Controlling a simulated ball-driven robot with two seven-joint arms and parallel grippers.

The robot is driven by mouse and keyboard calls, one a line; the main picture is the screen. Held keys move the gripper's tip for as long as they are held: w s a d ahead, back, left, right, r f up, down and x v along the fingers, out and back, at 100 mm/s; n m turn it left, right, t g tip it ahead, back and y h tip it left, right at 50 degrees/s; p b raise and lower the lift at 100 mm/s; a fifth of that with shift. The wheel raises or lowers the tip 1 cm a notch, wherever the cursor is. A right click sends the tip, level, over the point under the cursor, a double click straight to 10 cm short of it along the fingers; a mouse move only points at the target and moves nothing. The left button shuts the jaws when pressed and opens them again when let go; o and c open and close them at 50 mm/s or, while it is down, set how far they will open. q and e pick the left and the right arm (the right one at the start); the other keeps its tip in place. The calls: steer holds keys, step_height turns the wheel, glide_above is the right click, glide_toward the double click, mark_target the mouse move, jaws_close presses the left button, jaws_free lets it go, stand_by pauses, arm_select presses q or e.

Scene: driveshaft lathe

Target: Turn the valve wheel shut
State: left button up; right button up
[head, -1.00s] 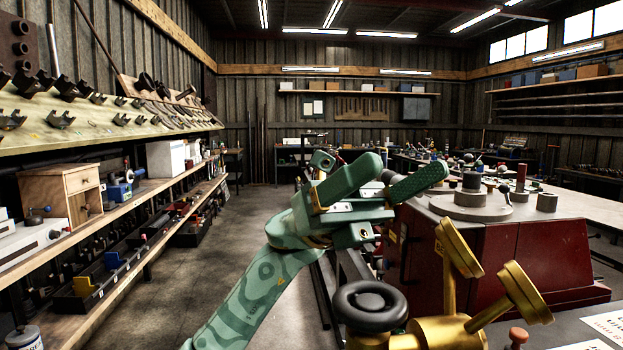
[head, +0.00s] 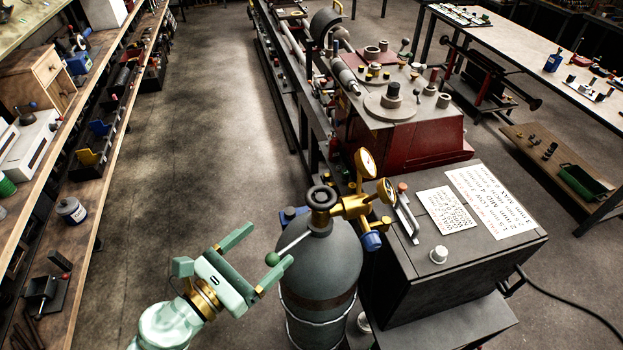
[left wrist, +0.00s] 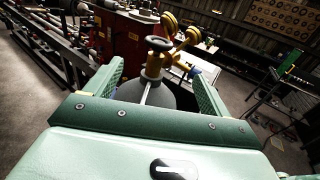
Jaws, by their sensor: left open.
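The valve wheel (head: 322,197) is a small dark ring on the brass valve atop a grey gas cylinder (head: 318,265). It also shows in the left wrist view (left wrist: 158,43), ahead of my fingers. My left gripper (head: 266,248) is open and empty, left of the cylinder and apart from the wheel, its fingers pointing toward it. My right gripper is out of view.
Two brass gauges (head: 366,162) and a blue knob (head: 372,241) stick out right of the wheel. A dark cabinet (head: 470,230) with printed sheets stands close on the right. A shelf (head: 85,190) runs along the left. The floor between is clear.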

mark_target(310, 206)
arm_select(q)
steer(key=p+x, duration=0.2)
steer(key=x, duration=0.6)
steer(key=shift+w+p, duration=0.25)
steer(key=shift+p, duration=0.05)
steer(key=x, duration=0.8)
steer(key=shift+f, duration=0.2)
steer(key=c, duration=1)
